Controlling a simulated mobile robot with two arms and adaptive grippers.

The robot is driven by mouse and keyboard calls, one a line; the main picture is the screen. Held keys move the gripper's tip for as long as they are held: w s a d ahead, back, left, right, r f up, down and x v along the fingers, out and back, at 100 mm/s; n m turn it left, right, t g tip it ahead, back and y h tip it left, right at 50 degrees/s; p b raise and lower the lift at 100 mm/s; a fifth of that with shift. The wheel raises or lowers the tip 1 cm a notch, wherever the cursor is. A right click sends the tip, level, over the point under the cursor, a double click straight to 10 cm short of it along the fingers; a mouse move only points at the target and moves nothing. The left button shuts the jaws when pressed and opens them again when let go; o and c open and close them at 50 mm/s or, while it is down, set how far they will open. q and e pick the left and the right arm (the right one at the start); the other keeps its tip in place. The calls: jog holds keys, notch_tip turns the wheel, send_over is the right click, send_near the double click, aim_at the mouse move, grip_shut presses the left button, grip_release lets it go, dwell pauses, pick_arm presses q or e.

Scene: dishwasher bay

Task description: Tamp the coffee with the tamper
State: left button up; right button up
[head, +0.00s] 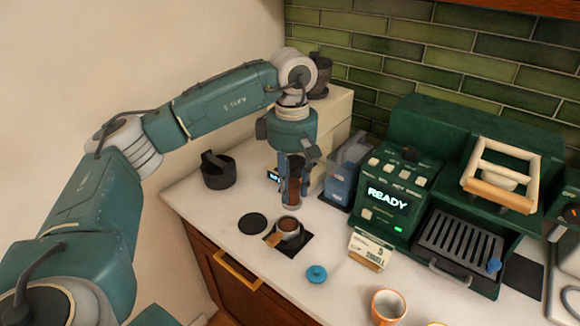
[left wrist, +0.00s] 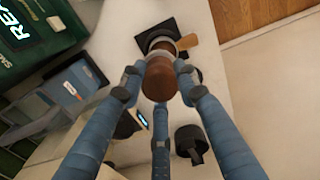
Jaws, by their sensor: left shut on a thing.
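My left gripper (head: 292,172) points straight down and is shut on the tamper (head: 293,189), which has a brown wooden handle and a metal base. In the left wrist view the round brown handle top (left wrist: 160,80) sits between the three blue fingers. The portafilter (head: 288,227) stands on a dark square mat on the counter, with its wooden handle (head: 272,240) towards the lower left. Dark coffee shows in its basket. The tamper hangs upright above the basket, apart from it. My right gripper is not in view.
A green coffee machine (head: 405,180) reading READY stands to the right. A blue-grey container (head: 345,172) is close right of the gripper. A black knock bin (head: 218,170), black disc (head: 252,223), blue lidded piece (head: 317,274), sign (head: 369,251) and cup (head: 387,306) stand around.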

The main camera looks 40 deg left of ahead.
aim_at(288, 205)
pick_arm(q)
jog(key=shift+d+f, duration=0.1)
jog(key=shift+f, duration=0.15)
jog(key=shift+s+a+f, duration=0.1)
jog(key=shift+a+f, duration=0.1)
jog(key=shift+a, duration=0.1)
jog(key=shift+a+f+b, duration=0.35)
jog(key=shift+f+b, duration=0.1)
jog(key=shift+f, duration=0.1)
jog(key=shift+a+f+b, duration=0.35)
jog(key=shift+f+b, duration=0.05)
jog(key=shift+f, duration=0.15)
jog(key=f+b, duration=0.2)
jog(key=f, duration=0.1)
jog(key=shift+d, duration=0.4)
jog(key=shift+a+f+b, duration=0.1)
jog(key=shift+f+b, duration=0.2)
jog(key=shift+f, duration=0.05)
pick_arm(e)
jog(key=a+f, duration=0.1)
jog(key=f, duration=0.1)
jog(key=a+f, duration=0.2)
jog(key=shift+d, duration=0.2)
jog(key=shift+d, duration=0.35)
